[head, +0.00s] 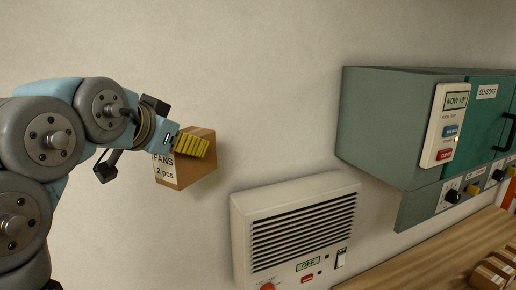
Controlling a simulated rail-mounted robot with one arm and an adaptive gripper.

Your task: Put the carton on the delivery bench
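A brown carton (198,178) with a white label reading "FANS 2 pcs" is in the upper left-middle of the head view, in front of the wall. My gripper (192,146) is at the carton's upper part, with a yellow ribbed finger pad against it. The gripper appears shut on the carton, which hangs clear of any surface. The far finger is hidden behind the carton. A wooden bench top (415,270) shows at the lower right; I cannot tell whether it is the delivery bench.
A white heater-like unit (295,230) with a dark grille and an "OFF" display stands below and right of the carton. A green cabinet (395,130) marked "SENSORS" with a control panel (448,125) juts out at the right. Small cartons (492,270) sit on the bench's right end.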

